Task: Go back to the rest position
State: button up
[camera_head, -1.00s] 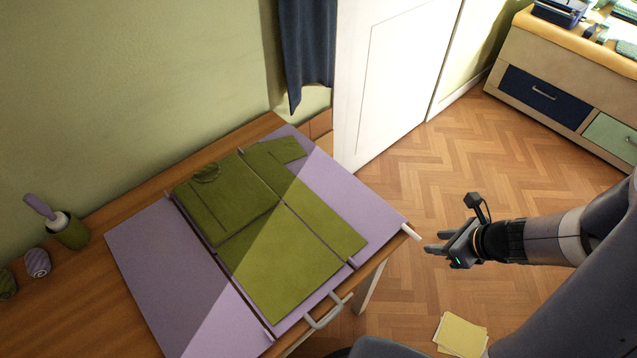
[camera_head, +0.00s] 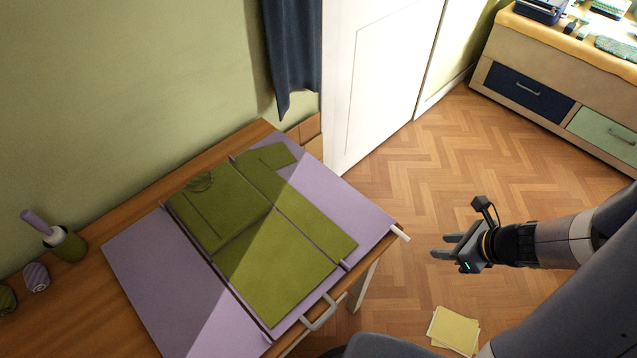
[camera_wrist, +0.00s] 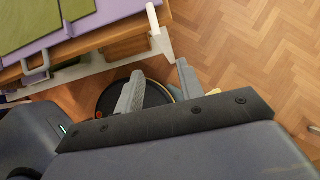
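My gripper (camera_head: 441,246) is held out over the wooden floor, to the right of the table and clear of it. In the wrist view its two fingers (camera_wrist: 160,88) stand apart with nothing between them. A green garment (camera_head: 270,235) lies partly folded on a purple folding board (camera_head: 150,265) on the wooden table. One sleeve shows at the far end of the garment, and the left part lies folded over. The board's corner also shows in the wrist view (camera_wrist: 105,12).
A wooden dresser (camera_head: 495,75) with a blue drawer and a green drawer stands at the back right. A white door (camera_head: 380,80) is behind the table. Yellow sheets (camera_head: 454,329) lie on the floor. A cup (camera_head: 68,246) stands at the table's left. The floor between is clear.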

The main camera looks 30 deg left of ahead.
aim_at(410, 240)
jog(key=shift+p+v, duration=0.4)
jog(key=shift+v, duration=0.55)
jog(key=shift+a+f, duration=0.1)
jog(key=shift+w+a+f+b, duration=0.35)
jog(key=shift+a+f+b, duration=0.45)
jog(key=shift+a, duration=0.1)
jog(key=shift+w+a+f+b, duration=0.35)
jog(key=shift+a+f+b, duration=0.35)
jog(key=shift+a+f, duration=0.15)
jog(key=shift+w+a+f+b, duration=0.35)
jog(key=shift+a+f+b, duration=0.45)
jog(key=shift+a, duration=0.15)
